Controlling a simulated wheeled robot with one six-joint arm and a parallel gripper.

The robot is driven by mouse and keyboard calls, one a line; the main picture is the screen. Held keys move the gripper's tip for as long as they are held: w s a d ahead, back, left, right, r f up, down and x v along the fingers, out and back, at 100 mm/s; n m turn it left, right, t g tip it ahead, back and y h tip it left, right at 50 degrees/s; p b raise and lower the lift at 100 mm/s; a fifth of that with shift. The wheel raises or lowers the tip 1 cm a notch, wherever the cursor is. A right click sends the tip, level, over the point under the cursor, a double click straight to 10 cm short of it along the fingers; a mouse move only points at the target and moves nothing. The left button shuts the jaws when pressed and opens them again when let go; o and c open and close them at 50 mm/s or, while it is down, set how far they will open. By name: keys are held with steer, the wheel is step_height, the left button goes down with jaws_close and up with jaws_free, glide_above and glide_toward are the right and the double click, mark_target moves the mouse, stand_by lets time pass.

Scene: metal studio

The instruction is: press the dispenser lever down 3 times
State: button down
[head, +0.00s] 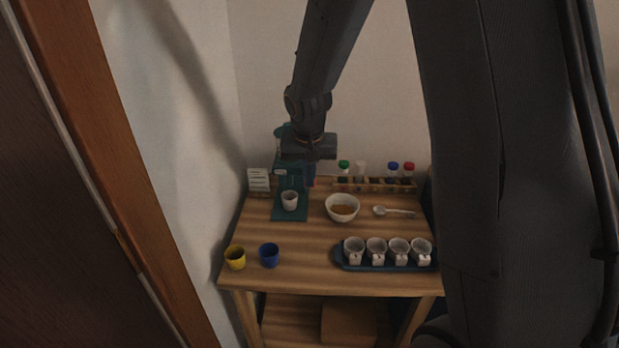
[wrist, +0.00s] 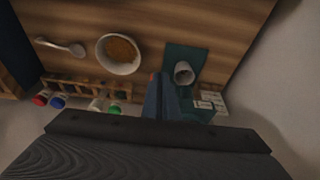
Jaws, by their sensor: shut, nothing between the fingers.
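The green dispenser (head: 291,212) stands at the back left of the wooden table, with a white cup (head: 289,200) on its base. In the wrist view its green base (wrist: 196,56) and the cup (wrist: 184,72) show beyond my fingers. My gripper (head: 310,176) is shut and empty, close to the dispenser's upper part, on its right side. My shut fingers also show in the wrist view (wrist: 159,92). The lever is hidden behind my gripper and wrist, so I cannot tell its position or whether I touch it.
A bowl of brown contents (head: 342,208), a spoon (head: 393,211) and a rack of capped jars (head: 374,185) are to the right. A dark tray (head: 341,262) holds several white cups. Yellow (head: 235,258) and blue (head: 269,255) cups stand front left. A small card (head: 258,181) stands left of the dispenser.

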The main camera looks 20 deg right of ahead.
steer(key=shift+r+p, duration=0.4)
steer(key=shift+r, duration=0.25)
steer(key=s+v, duration=0.1)
steer(key=v, duration=1.2)
steer(key=shift+s+a+r+p, duration=0.2)
steer(key=shift+s+a+p, duration=0.05)
steer(key=shift+s+p, duration=0.1)
stand_by(0.4)
steer(key=s+d+f+n+g, duration=0.1)
steer(key=s+f, duration=0.4)
steer(key=s, duration=0.4)
steer(key=s+d+f+n+g+y, duration=0.1)
steer(key=s+f+n, duration=0.1)
steer(key=s+f, duration=0.3)
steer(key=s, duration=0.4)
steer(key=shift+s+d+f+n, duration=0.15)
steer(key=shift+s+f+n, duration=0.15)
steer(key=shift+s+f, duration=0.1)
